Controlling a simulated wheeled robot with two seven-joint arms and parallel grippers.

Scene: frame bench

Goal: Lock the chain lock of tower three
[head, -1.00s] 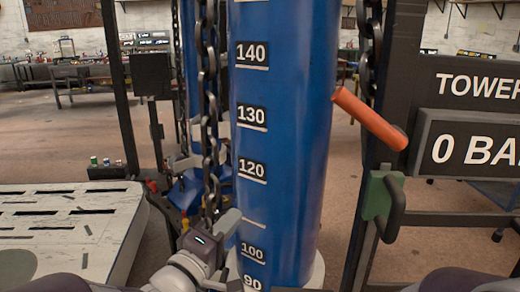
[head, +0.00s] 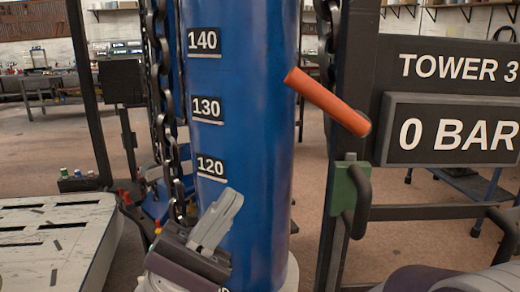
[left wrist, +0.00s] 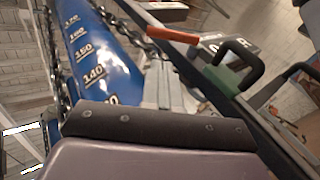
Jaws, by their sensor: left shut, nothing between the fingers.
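Tower three is a tall blue cylinder (head: 250,130) with number labels, next to a sign (head: 455,70) reading TOWER 3. One chain (head: 160,110) hangs along its left side, and another (head: 325,35) runs at its upper right by the dark post. A green block with a black handle (head: 350,190) sits on that post; it also shows in the left wrist view (left wrist: 222,82). An orange bar (head: 327,101) slants above it. My left gripper (head: 225,212) is shut and empty in front of the cylinder's lower part, left of the green block.
A display (head: 452,131) reads 0 BAR at right. A pale slotted table (head: 55,235) stands at lower left. A dark horizontal rail (head: 430,212) runs right from the post. Workbenches stand far back.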

